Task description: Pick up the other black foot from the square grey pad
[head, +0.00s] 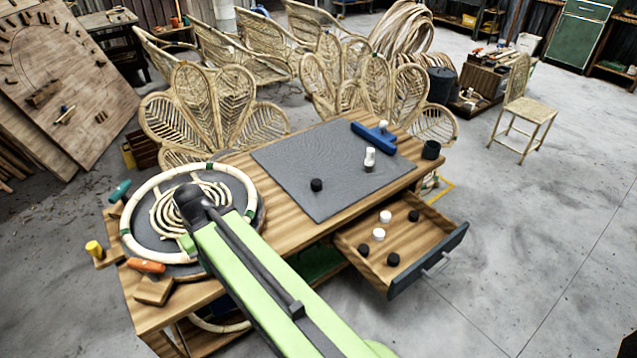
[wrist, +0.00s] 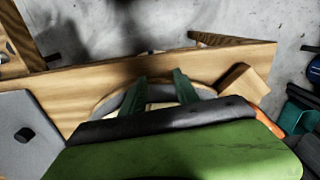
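In the wrist view the black foot (wrist: 24,134) shows at the lower left on the grey pad (wrist: 22,108). My gripper (wrist: 157,82) has its two green fingers apart, with nothing between them. It is over the round ring area at the left of the table, away from the foot. In the head view my arm hides the gripper.
A white upright piece (head: 370,157) and a blue tool (head: 373,138) are at the pad's far right. A black cup (head: 431,150) stands at the table's right corner. The open drawer (head: 345,240) holds black and white feet. A large pale ring (head: 139,190) lies at left.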

